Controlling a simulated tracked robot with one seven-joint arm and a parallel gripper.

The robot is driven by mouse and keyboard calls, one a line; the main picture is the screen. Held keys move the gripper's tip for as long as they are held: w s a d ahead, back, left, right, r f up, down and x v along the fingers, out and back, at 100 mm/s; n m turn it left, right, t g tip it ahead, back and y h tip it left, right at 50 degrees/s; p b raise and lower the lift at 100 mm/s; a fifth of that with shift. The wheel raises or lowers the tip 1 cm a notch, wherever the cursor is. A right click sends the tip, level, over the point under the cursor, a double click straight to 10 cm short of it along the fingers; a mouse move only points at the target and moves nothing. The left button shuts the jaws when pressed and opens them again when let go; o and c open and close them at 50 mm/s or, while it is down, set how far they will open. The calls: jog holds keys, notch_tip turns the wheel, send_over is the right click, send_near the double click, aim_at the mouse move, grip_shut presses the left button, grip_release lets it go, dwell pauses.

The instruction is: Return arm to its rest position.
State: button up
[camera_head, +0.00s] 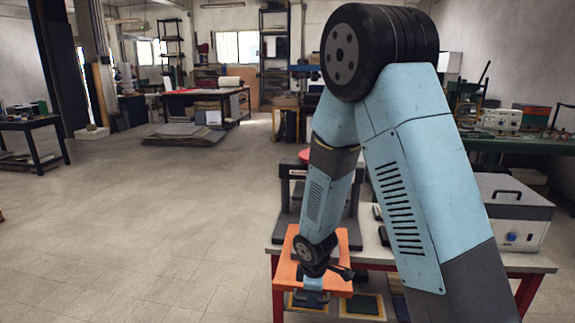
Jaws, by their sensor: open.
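My light blue arm comes in from the lower right, bends at a large black joint near the top, and reaches down to the table (535,264). My gripper (322,277) is small in this view and sits low over an orange board (343,282) near the table's front left corner. Its jaws are open, though the fingertips are hard to make out. A dark blue piece (312,300) shows just below the gripper; I cannot tell whether they touch.
A grey and black machine (290,205) stands behind my forearm. A white box with a black handle (510,212) stands at the table's right. Yellow-edged pads (365,305) lie low at the front. The floor (150,240) to the left is open.

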jog(key=shift+w+f, duration=0.2)
jog(key=shift+f, duration=0.95)
